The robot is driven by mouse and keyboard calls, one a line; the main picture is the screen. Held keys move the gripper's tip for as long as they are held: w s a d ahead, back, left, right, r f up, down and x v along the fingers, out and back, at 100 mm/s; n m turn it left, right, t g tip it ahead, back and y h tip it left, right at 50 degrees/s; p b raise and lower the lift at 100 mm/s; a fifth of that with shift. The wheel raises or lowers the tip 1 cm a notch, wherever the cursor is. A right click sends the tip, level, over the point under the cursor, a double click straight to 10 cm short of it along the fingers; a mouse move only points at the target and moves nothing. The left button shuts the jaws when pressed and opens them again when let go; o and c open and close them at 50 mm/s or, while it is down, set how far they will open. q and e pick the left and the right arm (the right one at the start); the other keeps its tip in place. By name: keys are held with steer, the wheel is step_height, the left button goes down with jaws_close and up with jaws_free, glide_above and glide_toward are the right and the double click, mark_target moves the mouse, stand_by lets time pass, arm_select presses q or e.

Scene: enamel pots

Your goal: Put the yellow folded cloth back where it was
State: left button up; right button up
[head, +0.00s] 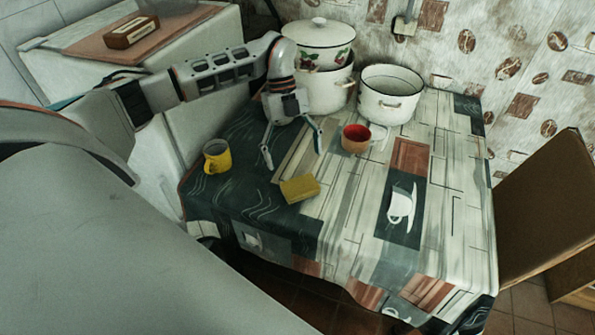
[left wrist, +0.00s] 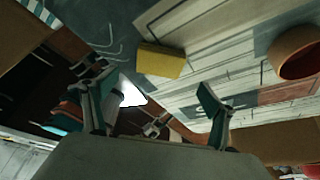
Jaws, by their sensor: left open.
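The yellow folded cloth (head: 299,189) lies flat on the patterned tablecloth, on the near left part of the table. It also shows in the left wrist view (left wrist: 160,61), ahead of and between the spread fingers. My left gripper (head: 291,143) is open and empty above the table, behind the cloth in the head view. In the left wrist view its fingers (left wrist: 158,110) stand wide apart with nothing between them. The cloth and the fingers appear apart. My right gripper is in neither view.
A yellow mug (head: 217,156) stands left of the cloth, and a red-orange bowl (head: 355,138) stands behind it to the right. White enamel pots (head: 390,95) and stacked pots (head: 318,45) stand at the back. The table's right part (head: 450,210) is clear. A brown chair (head: 545,205) is at right.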

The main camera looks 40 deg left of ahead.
arm_select(q)
steer(key=shift+v, duration=2)
